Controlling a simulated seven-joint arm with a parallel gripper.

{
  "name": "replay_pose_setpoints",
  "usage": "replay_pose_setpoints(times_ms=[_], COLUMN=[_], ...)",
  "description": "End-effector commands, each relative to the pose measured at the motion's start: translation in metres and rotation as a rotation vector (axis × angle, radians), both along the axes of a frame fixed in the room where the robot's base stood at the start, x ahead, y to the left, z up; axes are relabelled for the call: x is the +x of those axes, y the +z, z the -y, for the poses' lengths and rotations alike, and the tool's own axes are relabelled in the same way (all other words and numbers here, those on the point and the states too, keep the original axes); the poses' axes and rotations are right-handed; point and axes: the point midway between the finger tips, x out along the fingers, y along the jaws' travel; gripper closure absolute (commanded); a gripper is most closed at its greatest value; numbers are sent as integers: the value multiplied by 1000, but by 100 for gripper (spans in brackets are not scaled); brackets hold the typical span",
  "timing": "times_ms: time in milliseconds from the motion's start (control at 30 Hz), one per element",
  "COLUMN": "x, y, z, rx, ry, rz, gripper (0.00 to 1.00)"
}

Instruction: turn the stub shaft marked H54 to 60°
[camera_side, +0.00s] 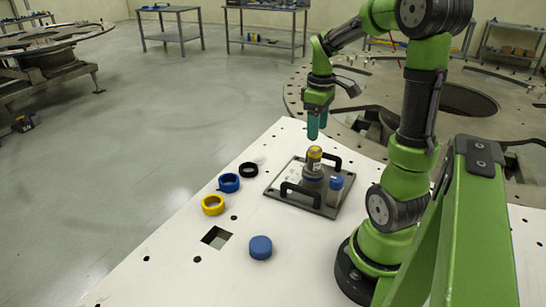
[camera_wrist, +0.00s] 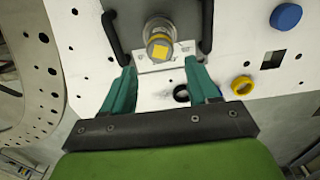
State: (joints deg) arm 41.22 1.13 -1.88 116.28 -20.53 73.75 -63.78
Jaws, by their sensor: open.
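The stub shaft (camera_side: 313,165) stands upright on a grey plate (camera_side: 272,191). It is a grey metal cylinder with yellow near its top. In the wrist view the shaft (camera_wrist: 160,34) shows a yellow square face at its end, just beyond my fingertips. I cannot read an H54 mark or any angle. My gripper (camera_side: 317,126) is above the shaft, pointing down, with its teal fingers apart and empty. In the wrist view my gripper (camera_wrist: 160,66) has a wide gap between the fingers, and the shaft lies ahead of that gap, untouched.
Two black handles (camera_side: 299,193) (camera_side: 332,160) rise from the plate on either side of the shaft. A blue-topped cylinder (camera_side: 336,184) stands close to it. Black (camera_side: 249,170), blue (camera_side: 229,183) and yellow (camera_side: 213,205) rings and a blue cap (camera_side: 260,247) lie on the white table, near a square hole.

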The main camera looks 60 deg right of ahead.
Motion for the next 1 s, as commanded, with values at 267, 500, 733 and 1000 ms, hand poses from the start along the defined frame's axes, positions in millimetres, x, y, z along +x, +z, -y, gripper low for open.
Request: replay_pose_setpoints(times_ms=[267, 500, 733, 1000], x=[-1, 0, 0, 0], y=[-29, -52, -66, -70], z=[0, -1, -1, 0], rx=[2, 2, 1, 0], ry=[-1, -1, -2, -1], rz=[-2, -2, 0, 1], gripper=[40, 40, 40, 40])
